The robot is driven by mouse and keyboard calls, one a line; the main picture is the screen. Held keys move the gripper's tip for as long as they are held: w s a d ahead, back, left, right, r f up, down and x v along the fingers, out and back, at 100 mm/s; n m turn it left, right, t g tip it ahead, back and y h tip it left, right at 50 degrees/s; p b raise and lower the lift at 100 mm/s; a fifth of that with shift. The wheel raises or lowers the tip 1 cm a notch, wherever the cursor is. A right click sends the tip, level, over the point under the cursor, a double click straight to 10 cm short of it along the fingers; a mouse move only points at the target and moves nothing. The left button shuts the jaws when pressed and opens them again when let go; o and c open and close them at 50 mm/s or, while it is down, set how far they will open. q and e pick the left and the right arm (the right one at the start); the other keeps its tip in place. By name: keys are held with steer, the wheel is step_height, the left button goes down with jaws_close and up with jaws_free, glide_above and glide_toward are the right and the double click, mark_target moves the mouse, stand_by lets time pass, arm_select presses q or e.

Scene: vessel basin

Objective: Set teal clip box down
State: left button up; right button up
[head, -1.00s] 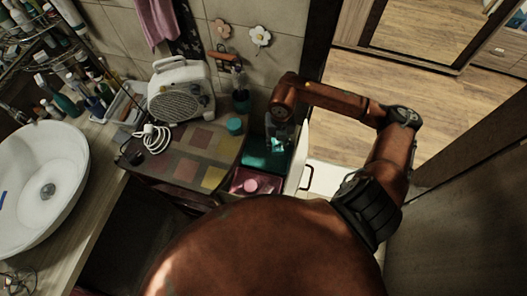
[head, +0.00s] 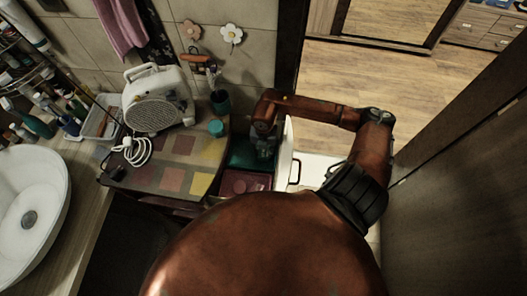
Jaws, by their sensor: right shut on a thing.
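The teal clip box (head: 240,157) is a dark teal shape within the open drawer at the right end of the cabinet, beside a dark red box (head: 243,183). My right gripper (head: 264,150) reaches down into the drawer from above and is shut on the teal clip box. The fingertips and the grip point are dark and partly hidden by the wrist. I cannot tell whether the box touches the drawer floor. My left gripper is not in view.
The white drawer front (head: 285,157) with a dark handle stands close to the right of my gripper. On the patchwork cabinet top (head: 172,181) are a small teal jar (head: 216,128), a dark teal cup (head: 220,102), a white heater (head: 155,100) and a white cable (head: 137,150).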

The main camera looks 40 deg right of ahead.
mark_target(264, 152)
steer(key=shift+f, duration=0.2)
steer(key=shift+f, duration=0.1)
steer(key=o, duration=1.1)
steer(key=shift+o, duration=0.2)
step_height(264, 152, up, 12)
steer(key=shift+p, duration=0.35)
